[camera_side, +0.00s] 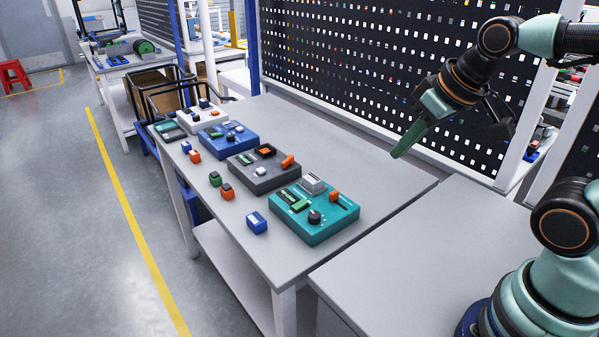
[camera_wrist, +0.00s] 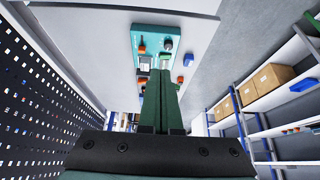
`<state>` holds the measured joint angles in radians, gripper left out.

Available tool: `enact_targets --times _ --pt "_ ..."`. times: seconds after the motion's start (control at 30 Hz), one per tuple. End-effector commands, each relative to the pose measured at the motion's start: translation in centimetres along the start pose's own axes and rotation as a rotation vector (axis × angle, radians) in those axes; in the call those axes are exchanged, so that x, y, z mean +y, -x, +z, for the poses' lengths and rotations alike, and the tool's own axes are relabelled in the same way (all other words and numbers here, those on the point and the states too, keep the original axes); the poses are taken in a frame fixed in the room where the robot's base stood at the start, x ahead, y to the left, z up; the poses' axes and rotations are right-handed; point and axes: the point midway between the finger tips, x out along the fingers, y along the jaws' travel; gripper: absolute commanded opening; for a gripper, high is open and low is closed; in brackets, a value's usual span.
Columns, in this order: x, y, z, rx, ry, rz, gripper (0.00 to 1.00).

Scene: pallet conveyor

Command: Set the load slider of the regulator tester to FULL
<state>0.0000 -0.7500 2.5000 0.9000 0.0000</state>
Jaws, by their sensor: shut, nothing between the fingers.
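Several tester boxes stand in a row on the grey table; no label is readable, so I cannot tell which is the regulator tester. The nearest is a teal box (camera_side: 318,235) with an orange slider knob (camera_side: 334,197), a black dial (camera_side: 315,216), a green display and a grey block. Behind it is a dark grey box (camera_side: 262,182) with an orange knob (camera_side: 288,161), then a blue box (camera_side: 238,146) and a white box (camera_side: 190,124). My gripper (camera_side: 397,154) is shut and empty, raised to the right of the teal box. In the wrist view my gripper (camera_wrist: 160,72) covers part of the teal box (camera_wrist: 140,31).
Small blue, orange and green blocks lie along the table's left edge, including a blue block (camera_side: 257,223) near the teal box. A black perforated panel (camera_side: 370,70) stands behind the table. The table's right part (camera_side: 390,187) is clear.

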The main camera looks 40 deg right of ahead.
Motion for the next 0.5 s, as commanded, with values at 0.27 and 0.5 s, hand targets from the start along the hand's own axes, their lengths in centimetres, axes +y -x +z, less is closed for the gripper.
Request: enact_targets --times 0.27,0.5 --pt "0.0 0.0 -0.2 -0.004 0.0 0.0 0.42" --pt "0.6 -0.8 -3.2 -0.08 0.001 0.008 0.62"
